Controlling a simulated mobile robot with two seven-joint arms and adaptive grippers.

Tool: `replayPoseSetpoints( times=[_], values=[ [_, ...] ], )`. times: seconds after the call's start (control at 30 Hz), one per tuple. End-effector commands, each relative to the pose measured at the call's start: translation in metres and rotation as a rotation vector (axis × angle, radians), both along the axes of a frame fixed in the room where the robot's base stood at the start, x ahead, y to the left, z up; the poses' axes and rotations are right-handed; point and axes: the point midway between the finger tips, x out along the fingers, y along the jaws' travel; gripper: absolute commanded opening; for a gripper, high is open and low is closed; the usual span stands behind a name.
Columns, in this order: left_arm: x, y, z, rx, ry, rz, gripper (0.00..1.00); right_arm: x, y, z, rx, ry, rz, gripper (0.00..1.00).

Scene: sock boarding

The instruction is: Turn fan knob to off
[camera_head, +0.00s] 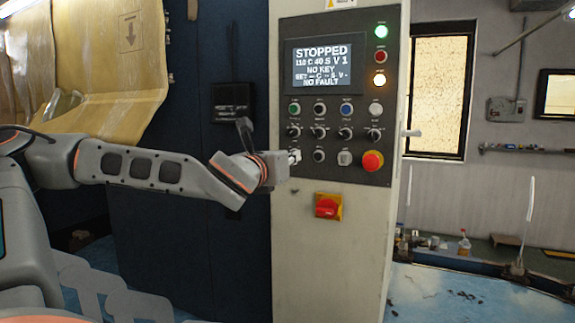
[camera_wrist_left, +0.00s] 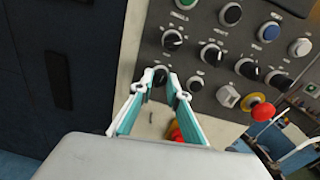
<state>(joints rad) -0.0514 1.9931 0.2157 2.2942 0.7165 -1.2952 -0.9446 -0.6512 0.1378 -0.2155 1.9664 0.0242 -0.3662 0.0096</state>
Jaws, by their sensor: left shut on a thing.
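The control panel (camera_head: 334,172) is black and set in a pale cabinet. Its lower row begins at the left with a black knob (camera_wrist_left: 160,72), seen between my fingertips in the left wrist view. My left gripper (camera_wrist_left: 161,84) is shut on this knob; it also shows in the head view (camera_head: 292,157), where it hides the knob. A row of black selector knobs (camera_head: 319,132) lies just above. The knob labels are too small to read, so I cannot tell which is marked fan. My right gripper is not in view.
A red emergency button (camera_head: 372,160) sticks out at the panel's lower right, with a white knob (camera_head: 345,157) beside it. A red switch on a yellow plate (camera_head: 328,206) is below. The screen (camera_head: 322,66) reads STOPPED. A dark cabinet wall (camera_head: 190,190) stands left.

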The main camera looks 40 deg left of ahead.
Motion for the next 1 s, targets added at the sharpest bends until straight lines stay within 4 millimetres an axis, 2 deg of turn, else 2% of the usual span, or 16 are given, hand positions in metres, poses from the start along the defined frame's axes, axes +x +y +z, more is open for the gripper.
replayPoseSetpoints(
  times=[0.6,1.0],
  values=[
    [0.000,0.000,-0.001,-0.509,-0.163,0.001,0.00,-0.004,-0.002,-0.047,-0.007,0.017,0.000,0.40],
    [0.000,0.001,0.001,-0.661,-0.211,0.000,0.00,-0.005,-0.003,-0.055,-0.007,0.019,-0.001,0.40]
  ],
)
